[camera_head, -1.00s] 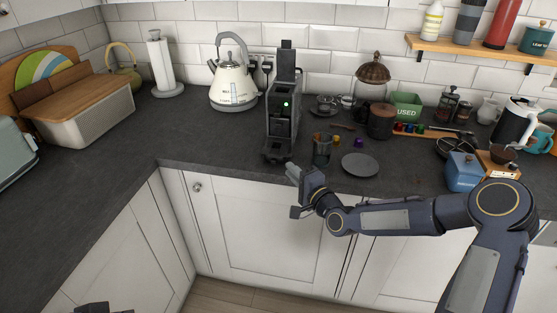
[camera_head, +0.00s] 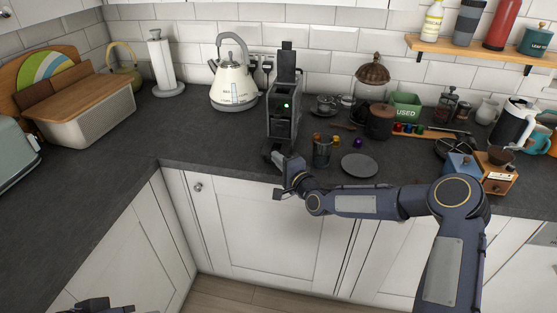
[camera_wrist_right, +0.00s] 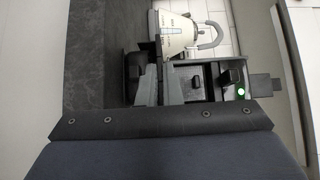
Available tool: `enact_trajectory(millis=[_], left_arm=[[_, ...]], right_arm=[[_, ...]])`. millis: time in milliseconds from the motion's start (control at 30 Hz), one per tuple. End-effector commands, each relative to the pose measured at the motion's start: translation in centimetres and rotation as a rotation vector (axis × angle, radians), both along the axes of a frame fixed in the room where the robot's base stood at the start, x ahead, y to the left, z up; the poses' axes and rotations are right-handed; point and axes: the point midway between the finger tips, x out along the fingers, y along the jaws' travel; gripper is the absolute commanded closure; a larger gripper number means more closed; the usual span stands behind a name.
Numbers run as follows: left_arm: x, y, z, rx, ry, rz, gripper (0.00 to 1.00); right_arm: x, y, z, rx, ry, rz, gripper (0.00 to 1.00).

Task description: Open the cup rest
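The coffee machine (camera_head: 283,108) stands upright on the worktop, with a green light and a raised lever on top. Its cup rest (camera_head: 270,151) is low on its front; my right gripper partly hides it, and I cannot tell its exact position. My right gripper (camera_head: 278,158) is just in front of the cup rest, its fingers pointing at the machine's base. In the wrist view the fingers (camera_wrist_right: 160,80) sit close together with nothing visible between them, beside the machine (camera_wrist_right: 215,80). Whether they touch the cup rest is unclear. Only a dark piece of my left gripper (camera_head: 97,306) shows at the bottom edge.
A glass with capsules (camera_head: 322,152) and a grey plate (camera_head: 359,165) are right of the gripper. A cream kettle (camera_head: 232,88) stands left of the machine. Jars, a green box (camera_head: 405,105) and a wooden grinder (camera_head: 497,177) are farther right.

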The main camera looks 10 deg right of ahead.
Motion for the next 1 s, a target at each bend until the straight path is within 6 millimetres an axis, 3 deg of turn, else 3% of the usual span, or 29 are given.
enact_trajectory(millis=[467,1000], left_arm=[[0.0,0.0,0.2,0.0,0.0,0.0,0.64],[0.0,0.0,2.0,0.0,0.0,0.0,0.64]], right_arm=[[0.0,0.0,0.3,0.006,0.02,0.001,1.0],[0.6,-0.2,4.1,0.109,0.338,0.002,1.0]])
